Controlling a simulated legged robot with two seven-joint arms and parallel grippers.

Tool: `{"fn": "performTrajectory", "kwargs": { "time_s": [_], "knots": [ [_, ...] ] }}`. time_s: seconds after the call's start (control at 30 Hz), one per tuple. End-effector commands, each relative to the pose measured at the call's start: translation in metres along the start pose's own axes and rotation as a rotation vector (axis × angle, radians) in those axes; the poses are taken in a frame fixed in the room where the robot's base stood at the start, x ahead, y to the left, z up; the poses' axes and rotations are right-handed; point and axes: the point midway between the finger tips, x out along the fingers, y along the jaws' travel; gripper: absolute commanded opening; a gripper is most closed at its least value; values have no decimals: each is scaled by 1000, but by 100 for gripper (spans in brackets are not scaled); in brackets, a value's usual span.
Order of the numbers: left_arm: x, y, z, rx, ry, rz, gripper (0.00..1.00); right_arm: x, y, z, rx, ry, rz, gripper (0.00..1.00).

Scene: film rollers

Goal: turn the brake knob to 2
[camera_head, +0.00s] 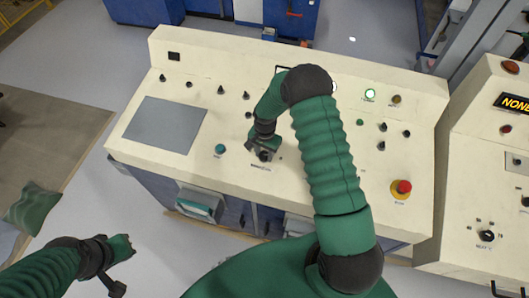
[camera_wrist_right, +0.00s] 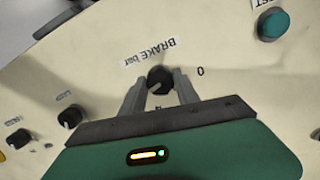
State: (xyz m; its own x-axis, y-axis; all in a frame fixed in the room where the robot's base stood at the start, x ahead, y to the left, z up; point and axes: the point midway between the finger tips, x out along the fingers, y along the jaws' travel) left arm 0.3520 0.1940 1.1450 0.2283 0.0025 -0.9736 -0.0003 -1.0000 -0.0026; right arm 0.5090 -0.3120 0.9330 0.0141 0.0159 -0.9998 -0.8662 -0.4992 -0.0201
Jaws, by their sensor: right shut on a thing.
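The brake knob (camera_wrist_right: 160,78) is a small black knob on the cream console, under a label reading "BRAKE bar" that appears upside down in the right wrist view. A "0" mark is printed beside it. My right gripper (camera_wrist_right: 160,88) has its two grey fingers on either side of the knob and is shut on it. In the head view my right gripper (camera_head: 263,150) is at the console's front middle, and my forearm hides part of the panel. My left gripper (camera_head: 125,247) hangs away from the console at lower left; its jaws are too unclear to judge.
A teal button (camera_head: 220,150) is left of the right gripper. A red emergency button (camera_head: 403,187) on a yellow base is at the right. Other black knobs (camera_wrist_right: 70,117) stand nearby. A second console (camera_head: 490,200) is at far right. Open floor lies around the left gripper.

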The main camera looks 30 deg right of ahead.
Motion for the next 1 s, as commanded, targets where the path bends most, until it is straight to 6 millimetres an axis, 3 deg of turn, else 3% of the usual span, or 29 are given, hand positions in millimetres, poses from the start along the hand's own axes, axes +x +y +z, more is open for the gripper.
{"fn": "performTrajectory", "kwargs": {
  "time_s": [0.47,1.0],
  "knots": [
    [5,0,1,0,0,0,0,-3,-1,-6,-82,12,4,0],
    [24,0,6,0,0,0,0,-4,-3,-7,-537,17,48,0]
  ]
}}
